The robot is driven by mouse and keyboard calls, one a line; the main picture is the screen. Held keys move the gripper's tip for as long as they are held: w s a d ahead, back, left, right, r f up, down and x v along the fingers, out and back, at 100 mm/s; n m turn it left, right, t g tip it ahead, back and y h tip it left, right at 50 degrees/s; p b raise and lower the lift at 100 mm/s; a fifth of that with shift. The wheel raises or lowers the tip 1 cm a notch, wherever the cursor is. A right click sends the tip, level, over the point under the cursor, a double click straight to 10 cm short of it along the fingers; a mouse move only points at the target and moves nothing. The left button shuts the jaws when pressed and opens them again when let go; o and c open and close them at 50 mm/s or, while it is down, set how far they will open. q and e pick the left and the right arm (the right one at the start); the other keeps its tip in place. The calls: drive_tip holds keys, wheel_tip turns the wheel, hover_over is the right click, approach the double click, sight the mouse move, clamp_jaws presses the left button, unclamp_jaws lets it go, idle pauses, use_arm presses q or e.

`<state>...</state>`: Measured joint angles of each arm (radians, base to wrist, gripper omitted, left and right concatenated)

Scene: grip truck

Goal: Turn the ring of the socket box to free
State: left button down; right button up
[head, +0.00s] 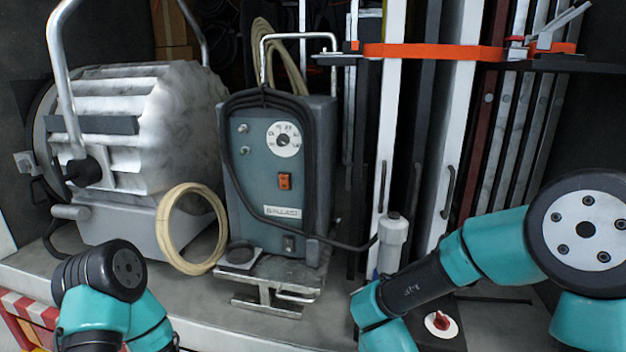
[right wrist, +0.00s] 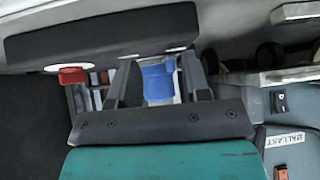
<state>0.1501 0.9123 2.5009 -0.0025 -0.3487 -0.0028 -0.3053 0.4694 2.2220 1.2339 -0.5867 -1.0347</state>
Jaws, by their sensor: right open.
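In the right wrist view, a long dark body (right wrist: 100,38), which looks like the socket box, lies across the top. A blue part (right wrist: 158,82) and a red knob with a white disc (right wrist: 72,76) show along its lower edge. I cannot tell the ring apart from the blue part. My right gripper (right wrist: 160,72) is open, its two fingers on either side of the blue part; contact cannot be told. In the head view the red knob on its white disc (head: 440,322) shows at the bottom, right of my right forearm. My left gripper is out of view.
A grey-green ballast box (head: 262,180) with a dial and black cable stands at the middle. Left of it are a big lamp (head: 140,150) and a coiled cream cable ring (head: 162,228). A white cylindrical connector (head: 392,245) stands by my right forearm. White poles rise behind.

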drive_tip(key=s+d+f+g+y, duration=0.2)
drive_tip(key=s+f, duration=0.6)
drive_tip(key=f, duration=0.5)
drive_tip(key=s+d+f+g+y, duration=0.3)
drive_tip(key=s+d+f+g, duration=0.2)
drive_tip(key=f, duration=0.8)
drive_tip(key=s, duration=0.3)
drive_tip(key=shift+d+f+g, duration=0.25)
drive_tip(key=shift+g, duration=0.05)
drive_tip(key=shift+s, duration=0.1)
drive_tip(key=shift+c, duration=0.2)
